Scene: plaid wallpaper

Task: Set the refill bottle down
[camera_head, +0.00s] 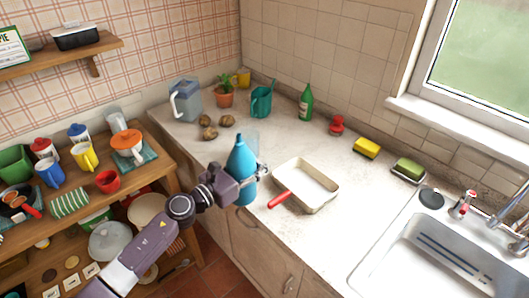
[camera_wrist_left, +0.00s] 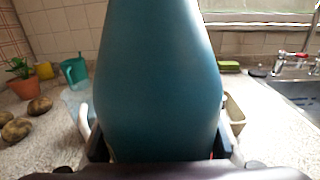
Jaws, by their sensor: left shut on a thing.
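The refill bottle (camera_head: 241,161) is blue with a tapered top. It is upright at the front edge of the counter, left of the white pan. My left gripper (camera_head: 250,178) is shut on the bottle around its lower part. In the left wrist view the bottle (camera_wrist_left: 160,80) fills the middle, between the two fingers of the left gripper (camera_wrist_left: 160,148). Its base is hidden there, and I cannot tell whether it touches the counter. A clear container (camera_head: 252,140) stands just behind the bottle, partly hidden. My right gripper is not in view.
A white pan with a red handle (camera_head: 306,186) lies right of the bottle. Several potatoes (camera_head: 208,133), a teal watering can (camera_head: 261,102) and a green bottle (camera_head: 305,103) stand farther back. The sink (camera_head: 440,255) is at right. Shelves with mugs (camera_head: 83,156) stand at left.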

